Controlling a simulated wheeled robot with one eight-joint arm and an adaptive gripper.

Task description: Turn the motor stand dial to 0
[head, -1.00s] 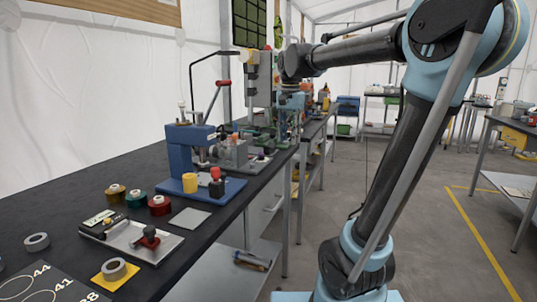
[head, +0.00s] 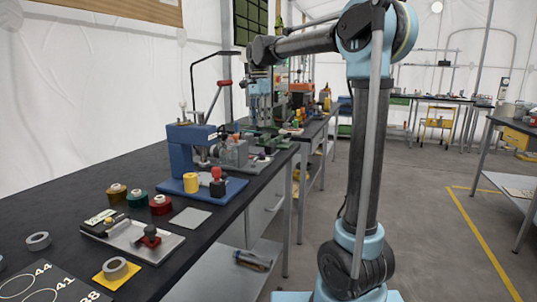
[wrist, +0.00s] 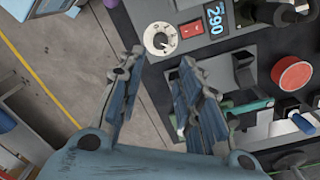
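The dial (wrist: 159,39), a pale round knob with a dark mark on its face, shows at the top of the wrist view. It sits at the corner of a grey panel, beside a red switch (wrist: 190,29) and a small lit number display (wrist: 214,18). My gripper (wrist: 158,66) has its two fingers spread, with nothing seen between them. The dial lies just beyond the fingertips, between them in the picture, and appears untouched. In the head view my gripper (head: 261,107) hangs over the far part of the black bench; the dial cannot be made out there.
A red round button (wrist: 292,75) and dark fittings lie right of the dial in the wrist view. Bare floor (wrist: 65,45) is at left. In the head view a blue press (head: 185,155) stands nearer on the bench (head: 75,185), with tape rolls and a metal plate.

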